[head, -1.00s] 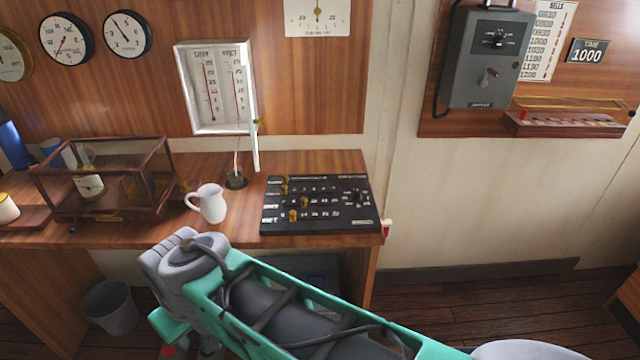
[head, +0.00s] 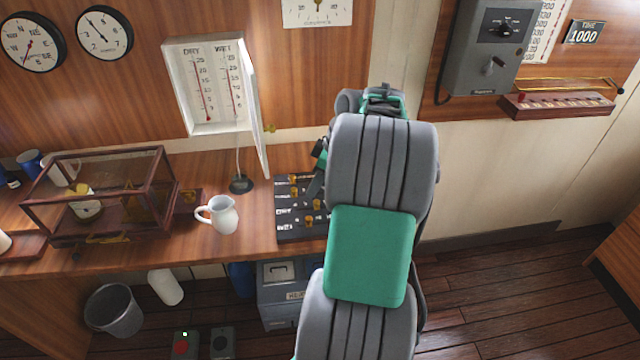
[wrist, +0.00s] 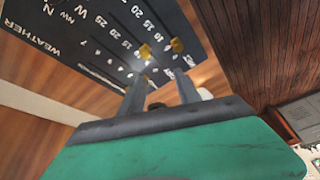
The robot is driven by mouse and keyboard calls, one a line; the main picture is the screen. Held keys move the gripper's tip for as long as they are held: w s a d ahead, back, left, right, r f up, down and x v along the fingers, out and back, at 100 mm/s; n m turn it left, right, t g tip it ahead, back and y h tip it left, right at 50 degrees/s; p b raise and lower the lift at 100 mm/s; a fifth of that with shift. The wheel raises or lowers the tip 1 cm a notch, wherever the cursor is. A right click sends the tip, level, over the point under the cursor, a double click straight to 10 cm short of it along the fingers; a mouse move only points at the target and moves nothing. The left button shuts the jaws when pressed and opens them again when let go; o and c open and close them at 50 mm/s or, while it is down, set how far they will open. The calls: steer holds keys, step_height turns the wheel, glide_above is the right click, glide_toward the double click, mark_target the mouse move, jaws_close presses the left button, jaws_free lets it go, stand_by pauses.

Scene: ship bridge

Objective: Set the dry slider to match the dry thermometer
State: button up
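The dry thermometer (head: 203,90) is the left of two red-column thermometers in an open white wall box. The wet one (head: 232,84) is on its right. The black slider panel (head: 285,232) lies on the desk, its right part hidden behind my arm. Several gold slider knobs show on it; two are clear in the wrist view, one left (wrist: 145,52) and one right (wrist: 177,45). I cannot tell for certain which is the dry slider's. My gripper (wrist: 162,74) is over the panel, fingers apart near these knobs, with no knob clearly held; it also shows in the head view (head: 316,178).
A white jug (head: 218,214) stands left of the panel. A glass case (head: 100,200) is farther left. A grey wall unit (head: 490,50) hangs at the right.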

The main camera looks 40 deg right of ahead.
mark_target(317, 201)
steer(key=shift+n, duration=0.3)
steer(key=f, duration=0.2)
steer(key=d+f+p, duration=0.1)
steer(key=f, duration=0.2)
steer(key=w+f, duration=0.1)
steer(key=f, duration=0.1)
steer(key=shift+d+f, duration=0.25)
steer(key=shift+d, duration=0.15)
steer(key=shift+c, duration=0.3)
jaws_close()
stand_by(0.4)
